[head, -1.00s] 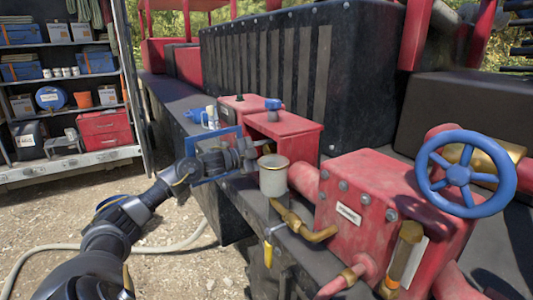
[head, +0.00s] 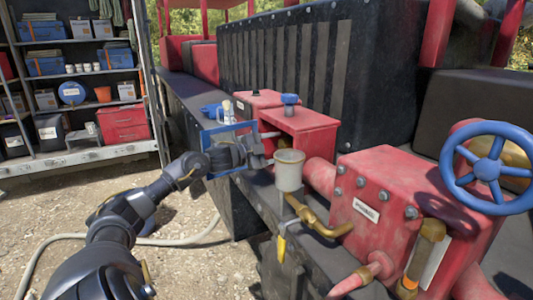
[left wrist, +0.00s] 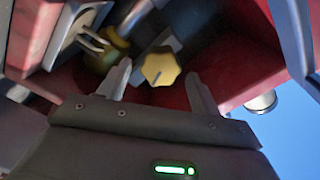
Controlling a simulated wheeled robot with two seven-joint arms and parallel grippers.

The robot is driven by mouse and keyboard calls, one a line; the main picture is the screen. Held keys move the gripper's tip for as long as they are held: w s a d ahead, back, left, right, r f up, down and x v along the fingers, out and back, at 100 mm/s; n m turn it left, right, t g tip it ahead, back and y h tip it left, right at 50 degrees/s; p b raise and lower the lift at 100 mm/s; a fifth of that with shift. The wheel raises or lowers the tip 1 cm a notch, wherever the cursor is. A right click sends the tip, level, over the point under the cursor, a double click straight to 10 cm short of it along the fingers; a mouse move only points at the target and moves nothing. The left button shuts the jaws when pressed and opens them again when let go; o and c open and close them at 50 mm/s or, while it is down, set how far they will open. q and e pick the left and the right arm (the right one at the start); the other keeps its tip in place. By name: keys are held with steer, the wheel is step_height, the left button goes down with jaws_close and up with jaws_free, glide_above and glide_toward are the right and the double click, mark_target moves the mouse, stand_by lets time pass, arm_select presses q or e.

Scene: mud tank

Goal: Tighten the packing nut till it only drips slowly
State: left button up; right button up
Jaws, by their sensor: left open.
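My left gripper (head: 266,161) is open, just left of the grey cup (head: 289,172) and in front of the open-sided red box (head: 298,134). In the left wrist view, a yellow lobed knob (left wrist: 160,66) shows between and beyond the open fingers (left wrist: 160,85); nothing is held. A brass-coloured part (left wrist: 110,54) lies to the knob's left against red walls. I cannot tell which part is the packing nut, and no drip can be made out. In the head view the box's inside is mostly hidden. My right gripper is not in view.
A blue tray (head: 222,140) with bottles stands behind my left wrist. A red valve block (head: 385,205), brass pipe (head: 318,220) and blue handwheel (head: 487,170) are to the right. A shelf unit (head: 85,157) stands at the left; a pale hose (head: 55,242) lies on gravel.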

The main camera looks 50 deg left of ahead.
arm_select(q)
steer(key=shift+b+v, duration=1.05)
steer(key=shift+v, duration=1.45)
